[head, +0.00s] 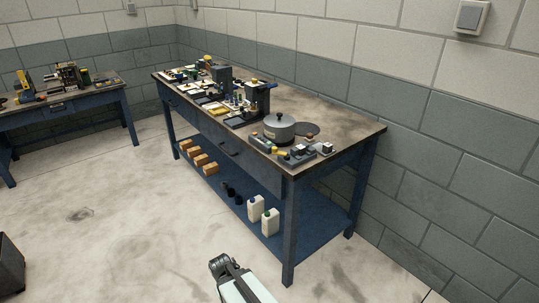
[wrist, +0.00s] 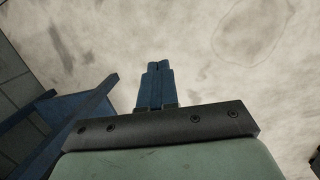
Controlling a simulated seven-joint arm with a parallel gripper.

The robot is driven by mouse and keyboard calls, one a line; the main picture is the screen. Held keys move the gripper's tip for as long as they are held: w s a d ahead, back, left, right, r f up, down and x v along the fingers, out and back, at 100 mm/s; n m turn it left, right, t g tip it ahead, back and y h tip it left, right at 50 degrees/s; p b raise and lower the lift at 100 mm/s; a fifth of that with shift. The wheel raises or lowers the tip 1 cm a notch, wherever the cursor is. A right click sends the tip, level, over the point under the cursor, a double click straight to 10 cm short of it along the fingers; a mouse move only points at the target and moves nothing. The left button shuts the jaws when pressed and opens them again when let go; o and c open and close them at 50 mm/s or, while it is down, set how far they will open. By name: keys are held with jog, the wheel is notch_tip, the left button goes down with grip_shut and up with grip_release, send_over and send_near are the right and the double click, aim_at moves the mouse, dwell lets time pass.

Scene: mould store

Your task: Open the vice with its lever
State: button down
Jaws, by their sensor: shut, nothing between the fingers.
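No vice can be told for sure. A small grey metal device (head: 308,152) at the near right corner of the long workbench could be the vice; its lever is too small to make out. My gripper (wrist: 157,68) shows in the wrist view with its two blue fingers together and nothing between them. It is over bare floor, apart from any bench-top item. Part of my arm shows at the bottom of the head view, in front of the bench.
The long blue workbench (head: 345,125) stands against the wall, holding a lidded metal pot (head: 279,128), dark machines (head: 258,97) and small tools. Its lower shelf holds white bottles (head: 270,222) and orange blocks (head: 199,160). Another table (head: 108,82) stands left. The floor between is clear.

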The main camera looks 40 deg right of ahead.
aim_at(273, 150)
jog(key=w+d+r+n+t+h, duration=0.3)
jog(key=w+d+r+n+h, duration=0.2)
jog(key=r+n, duration=0.3)
jog(key=w+d+r+n+t+h, duration=0.3)
jog(key=w+d+r+n+h, duration=0.2)
jog(key=r, duration=1.2)
jog(key=w+d+r+n+t+h, duration=0.3)
jog(key=w+d+r+n+h, duration=0.2)
jog(key=d+r+n, duration=0.5)
jog(key=shift+w+d+r+n, duration=0.2)
jog(key=shift+w+r+n, duration=0.4)
jog(key=shift+w+r, duration=0.75)
jog(key=shift+s+r, duration=0.1)
jog(key=shift+s, duration=0.05)
jog(key=x, duration=1.4)
jog(key=shift+a+r, duration=0.1)
jog(key=shift+w, duration=0.35)
